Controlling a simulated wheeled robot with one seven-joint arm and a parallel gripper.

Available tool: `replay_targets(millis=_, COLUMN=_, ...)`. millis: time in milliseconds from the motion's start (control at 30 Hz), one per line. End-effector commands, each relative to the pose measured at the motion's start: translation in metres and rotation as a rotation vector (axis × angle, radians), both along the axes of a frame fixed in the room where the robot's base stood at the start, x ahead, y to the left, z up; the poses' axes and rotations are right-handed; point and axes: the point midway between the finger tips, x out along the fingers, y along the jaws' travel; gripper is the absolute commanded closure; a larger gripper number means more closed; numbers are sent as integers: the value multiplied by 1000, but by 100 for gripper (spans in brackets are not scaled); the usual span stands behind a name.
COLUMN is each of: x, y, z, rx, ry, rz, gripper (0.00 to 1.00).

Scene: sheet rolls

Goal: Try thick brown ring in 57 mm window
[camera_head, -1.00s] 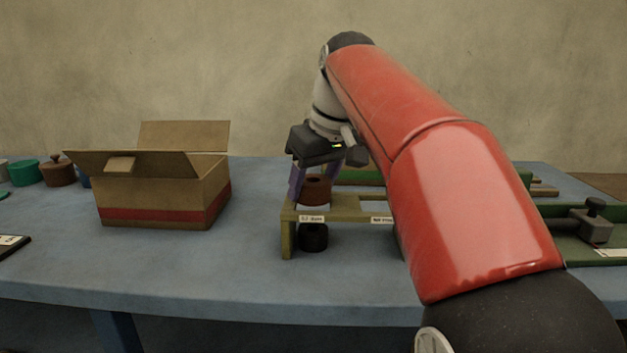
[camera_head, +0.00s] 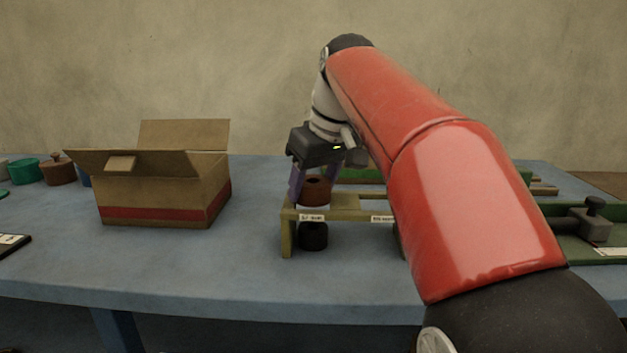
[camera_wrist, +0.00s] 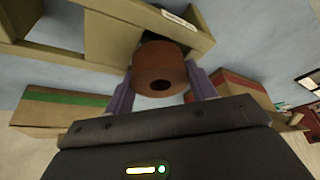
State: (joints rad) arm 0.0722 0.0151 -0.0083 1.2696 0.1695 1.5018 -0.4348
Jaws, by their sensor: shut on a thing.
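The thick brown ring (camera_head: 315,188) is between the purple fingers of my gripper (camera_head: 308,182), which is shut on it. In the wrist view the ring (camera_wrist: 160,72) shows its end face and dark bore, with a finger on each side. The ring is at the left window of the wooden gauge stand (camera_head: 347,215); a pale band shows just under it. I cannot tell how far it sits in the window. A small label (camera_head: 312,218) on the stand's front edge is too blurred to read. A black cylinder (camera_head: 313,237) stands on the table directly below the window.
An open cardboard box (camera_head: 165,192) with a red stripe stands to the left. Green and brown round pieces (camera_head: 58,171) lie beyond it at the far left. A green fixture with a clamp (camera_head: 592,222) is at the right.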

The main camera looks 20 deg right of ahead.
Motion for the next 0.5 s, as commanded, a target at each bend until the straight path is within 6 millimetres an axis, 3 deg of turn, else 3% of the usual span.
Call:
replay_targets(millis=367, x=0, y=0, z=0, rx=0, ry=0, rz=0, gripper=68)
replay_targets(millis=400, x=0, y=0, z=0, rx=0, ry=0, rz=0, gripper=40)
replay_targets(millis=500, x=0, y=0, z=0, rx=0, ry=0, rz=0, gripper=27)
